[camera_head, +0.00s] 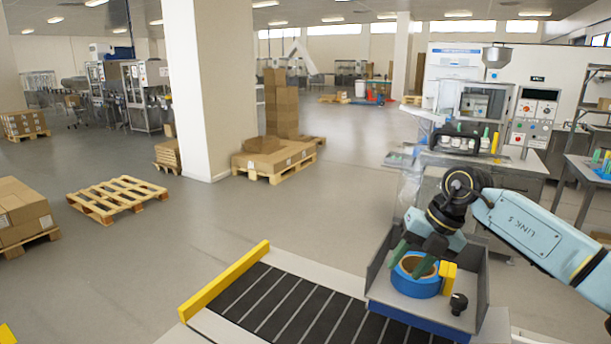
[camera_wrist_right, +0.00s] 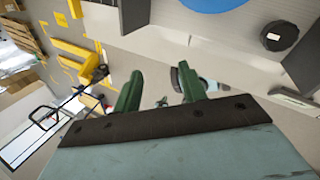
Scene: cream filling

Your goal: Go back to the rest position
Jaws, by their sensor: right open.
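My right gripper (camera_head: 408,262) comes in from the right in the head view, its green fingers pointing down over a grey tray (camera_head: 476,283). In the right wrist view the gripper (camera_wrist_right: 160,88) has its fingers apart, with nothing held between them. A blue ring-shaped roll with a tan core (camera_head: 414,286) lies in the tray, under or beside the fingertips; I cannot tell whether they touch it. Its blue edge (camera_wrist_right: 215,4) shows at the top of the wrist view. My left gripper is not in view.
A yellow block (camera_head: 448,279) and black knob (camera_head: 459,303) are beside the roll. The tray stands at the right end of a dark-slatted conveyor (camera_head: 290,305) with a yellow rail (camera_head: 225,280). A machine (camera_head: 480,130) stands behind. Open floor, pallets (camera_head: 117,197) and a pillar (camera_head: 205,90) lie left.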

